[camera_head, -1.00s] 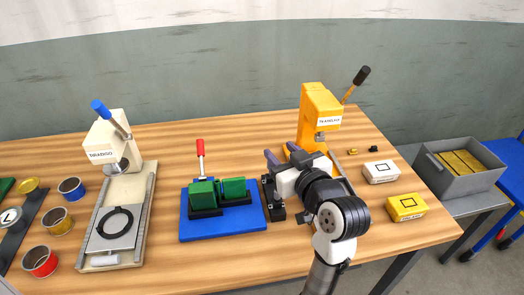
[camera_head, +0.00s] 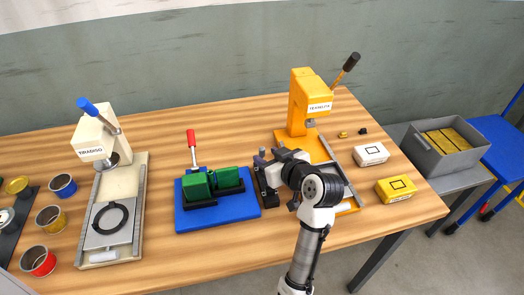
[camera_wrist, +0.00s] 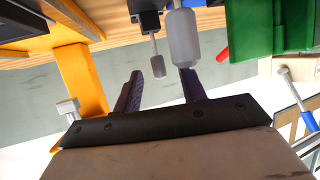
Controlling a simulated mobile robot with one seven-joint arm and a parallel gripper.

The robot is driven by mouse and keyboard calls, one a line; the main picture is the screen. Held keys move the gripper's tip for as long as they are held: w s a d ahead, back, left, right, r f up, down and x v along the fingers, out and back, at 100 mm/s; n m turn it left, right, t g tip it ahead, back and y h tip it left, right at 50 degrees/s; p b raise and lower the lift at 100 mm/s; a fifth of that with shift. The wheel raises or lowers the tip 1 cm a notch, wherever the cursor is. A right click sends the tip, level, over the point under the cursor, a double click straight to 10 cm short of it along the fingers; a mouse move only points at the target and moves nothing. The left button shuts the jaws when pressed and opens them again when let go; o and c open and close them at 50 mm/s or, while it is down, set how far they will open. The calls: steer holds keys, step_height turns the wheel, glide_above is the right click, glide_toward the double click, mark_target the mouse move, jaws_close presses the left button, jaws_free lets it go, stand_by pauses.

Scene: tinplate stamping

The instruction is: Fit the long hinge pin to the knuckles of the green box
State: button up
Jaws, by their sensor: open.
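The green box shows as two green parts (camera_head: 196,186) (camera_head: 228,177) in black holders on a blue base (camera_head: 217,218). Its green side also shows at the upper right of the upside-down wrist view (camera_wrist: 245,28). Its knuckles are too small to make out. My gripper (camera_head: 267,152) is open over the black rack (camera_head: 270,200), right of the blue base. In the wrist view two grey-headed pins, a thinner one (camera_wrist: 158,66) and a thicker, nearer one (camera_wrist: 184,38), stand by a black block, near my open fingers (camera_wrist: 162,75). I cannot tell which is the long hinge pin.
A red-handled clamp (camera_head: 191,139) stands behind the green box. An orange press (camera_head: 301,105) rises behind my gripper; a cream press (camera_head: 90,135) stands left. White (camera_head: 370,154) and yellow (camera_head: 395,189) boxes lie right. The table front is clear.

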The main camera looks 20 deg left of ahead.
mark_target(264, 153)
steer(key=p+x, duration=0.1)
steer(key=x, duration=0.3)
steer(key=shift+w+a, duration=0.1)
steer(key=shift+w, duration=0.1)
steer(key=shift+c, duration=0.3)
jaws_close()
